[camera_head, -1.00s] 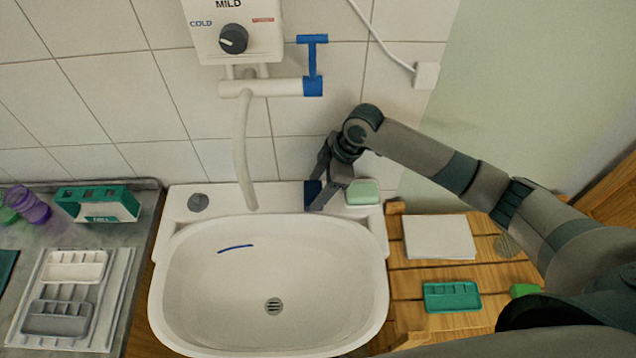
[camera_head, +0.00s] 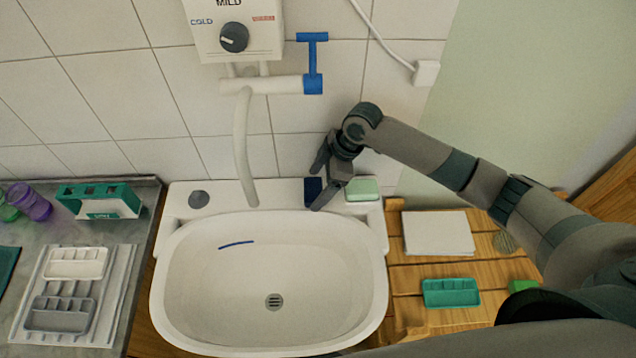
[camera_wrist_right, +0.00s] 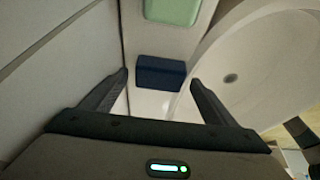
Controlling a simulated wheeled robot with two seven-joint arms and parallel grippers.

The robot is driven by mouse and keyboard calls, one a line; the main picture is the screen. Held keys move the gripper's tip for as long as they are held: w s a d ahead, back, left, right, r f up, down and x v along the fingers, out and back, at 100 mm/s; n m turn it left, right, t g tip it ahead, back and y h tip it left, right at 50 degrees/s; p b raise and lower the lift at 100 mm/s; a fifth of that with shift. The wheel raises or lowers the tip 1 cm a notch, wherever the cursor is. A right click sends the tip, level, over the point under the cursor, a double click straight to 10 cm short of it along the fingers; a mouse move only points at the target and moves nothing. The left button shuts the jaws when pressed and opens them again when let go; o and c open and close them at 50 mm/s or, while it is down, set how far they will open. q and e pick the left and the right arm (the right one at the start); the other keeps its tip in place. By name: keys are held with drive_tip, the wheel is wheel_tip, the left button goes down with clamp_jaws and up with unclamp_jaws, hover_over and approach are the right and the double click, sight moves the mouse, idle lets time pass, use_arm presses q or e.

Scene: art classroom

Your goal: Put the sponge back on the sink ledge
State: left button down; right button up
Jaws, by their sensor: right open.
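The sponge, a dark blue block (camera_head: 313,188), rests on the back right of the white sink ledge (camera_head: 275,194), left of a light green block (camera_head: 362,188). My right gripper (camera_head: 319,188) is open over the ledge at the sponge. In the right wrist view the sponge (camera_wrist_right: 161,72) lies just beyond the open fingertips (camera_wrist_right: 158,82), with no finger closed on it. The light green block (camera_wrist_right: 172,10) shows past it there. One finger partly covers the sponge's right side in the head view. My left gripper is out of view.
The basin (camera_head: 260,270) is empty apart from a blue streak on its wall. A spout (camera_head: 243,150) hangs over the back ledge. A wooden slatted shelf (camera_head: 410,305) with paper and a green tray is at right; a grey counter (camera_head: 130,255) is at left.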

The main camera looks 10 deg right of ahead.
drive_tip(key=w+b+v, duration=0.1)
drive_tip(key=b+v, duration=0.2)
drive_tip(key=v, duration=0.9)
drive_tip(key=shift+s, duration=0.45)
drive_tip(key=shift+r, duration=0.1)
wheel_tip(320, 180, up, 9)
drive_tip(key=p, duration=0.9)
drive_tip(key=shift+r+p, duration=0.55)
drive_tip(key=shift+p, duration=0.05)
drive_tip(key=shift+f, duration=0.1)
